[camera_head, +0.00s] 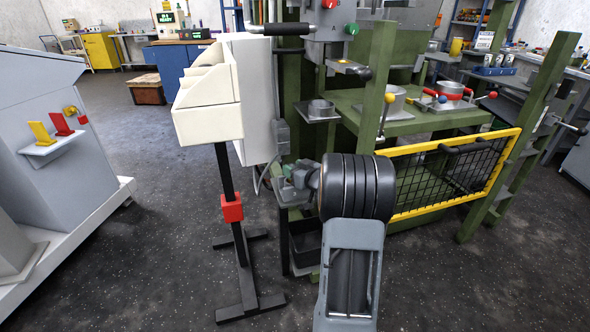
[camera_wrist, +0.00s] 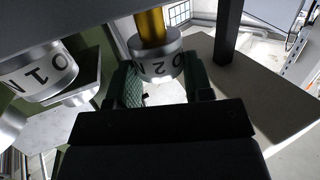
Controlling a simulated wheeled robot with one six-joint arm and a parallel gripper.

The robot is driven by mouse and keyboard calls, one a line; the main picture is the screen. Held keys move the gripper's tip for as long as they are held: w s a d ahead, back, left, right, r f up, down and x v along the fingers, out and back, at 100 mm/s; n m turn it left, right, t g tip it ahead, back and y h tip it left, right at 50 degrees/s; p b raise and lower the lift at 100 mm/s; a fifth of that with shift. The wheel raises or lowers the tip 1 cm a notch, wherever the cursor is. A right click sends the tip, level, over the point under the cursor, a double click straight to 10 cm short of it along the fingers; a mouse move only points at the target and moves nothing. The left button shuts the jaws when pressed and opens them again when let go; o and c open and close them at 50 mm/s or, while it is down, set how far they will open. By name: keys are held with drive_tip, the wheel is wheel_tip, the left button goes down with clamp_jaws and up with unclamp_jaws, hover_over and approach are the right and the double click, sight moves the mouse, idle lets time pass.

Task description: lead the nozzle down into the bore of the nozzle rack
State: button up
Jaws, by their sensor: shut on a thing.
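My gripper (camera_head: 298,184) is low in front of the green machine in the head view, partly hidden by my own arm. In the wrist view its green-padded jaws (camera_wrist: 162,88) are shut on the nozzle (camera_wrist: 155,62). I cannot tell for sure which part is the nozzle rack, and no open bore shows.
A cream bin on a black stand (camera_head: 206,112) stands left of the gripper. A yellow-framed mesh guard (camera_head: 450,172) is at right. The floor in front is clear.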

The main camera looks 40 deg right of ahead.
drive_tip(key=shift+f, duration=0.35)
drive_tip(key=shift+f+b, duration=0.65)
drive_tip(key=shift+b, duration=0.25)
drive_tip(key=shift+f, duration=0.1)
drive_tip(key=o, duration=1)
drive_tip(key=s+p, duration=0.1)
drive_tip(key=s, duration=0.3)
drive_tip(key=s+r+p, duration=0.1)
drive_tip(key=s, duration=0.4)
drive_tip(key=s+r+p, duration=0.1)
drive_tip(key=s, duration=0.3)
drive_tip(key=shift+s+d+p, duration=0.25)
drive_tip(key=shift+s+p, duration=0.05)
drive_tip(key=shift+s, duration=0.05)
